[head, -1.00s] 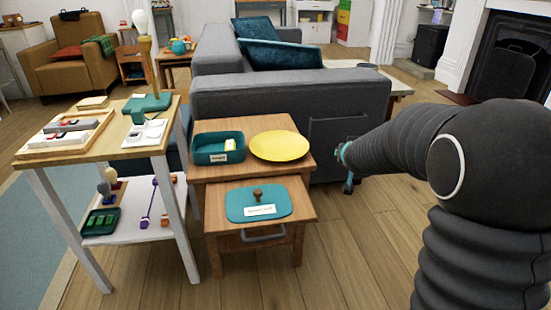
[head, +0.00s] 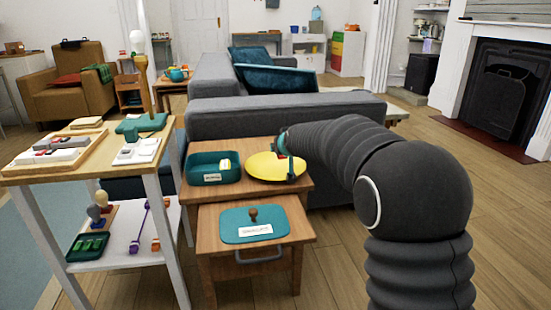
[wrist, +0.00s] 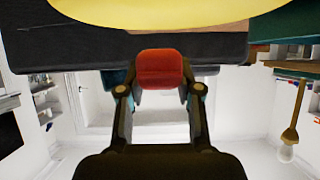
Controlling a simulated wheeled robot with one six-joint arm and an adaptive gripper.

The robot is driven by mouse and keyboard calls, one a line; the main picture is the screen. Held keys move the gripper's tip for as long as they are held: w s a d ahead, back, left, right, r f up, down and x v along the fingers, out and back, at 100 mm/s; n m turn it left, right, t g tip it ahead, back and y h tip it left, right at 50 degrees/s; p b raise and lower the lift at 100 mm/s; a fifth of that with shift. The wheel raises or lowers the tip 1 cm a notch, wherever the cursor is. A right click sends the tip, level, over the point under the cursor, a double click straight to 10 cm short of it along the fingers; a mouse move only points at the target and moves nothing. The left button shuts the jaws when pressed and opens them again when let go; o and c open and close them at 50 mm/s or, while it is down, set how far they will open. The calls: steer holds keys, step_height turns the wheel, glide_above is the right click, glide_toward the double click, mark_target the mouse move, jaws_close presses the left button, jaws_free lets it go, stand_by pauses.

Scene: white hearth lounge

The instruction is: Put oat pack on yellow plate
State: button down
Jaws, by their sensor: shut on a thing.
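The yellow plate (head: 262,168) lies on the small wooden table, right of a teal bin. In the wrist view, which looks inverted, the plate (wrist: 150,12) fills the top edge. My gripper (head: 289,157) is at the plate's right side in the head view; I cannot tell its exact height. In the wrist view my gripper (wrist: 160,84) is shut on a small red pack (wrist: 160,66), held between the two fingers and apart from the plate in the picture. No label shows on it, so I cannot confirm that it is the oat pack.
The teal bin (head: 203,175) holds a small white and yellow item (head: 224,165). A teal lid with a knob (head: 254,228) lies on the lower drawer top. A wooden-topped stand (head: 60,163) is at left; a grey sofa (head: 240,118) stands behind.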

mark_target(275, 169)
steer(key=a+p, duration=0.1)
steer(key=p, duration=0.1)
steer(key=shift+w+p, duration=0.35)
steer(key=shift+p, duration=0.05)
steer(key=shift+w+a+f+p, duration=0.15)
steer(key=shift+a+f+p, duration=0.25)
steer(key=shift+f+p, duration=0.25)
step_height(275, 169, down, 4)
steer(key=b, duration=0.4)
steer(key=shift+f, duration=0.1)
steer(key=c, duration=0.8)
jaws_free()
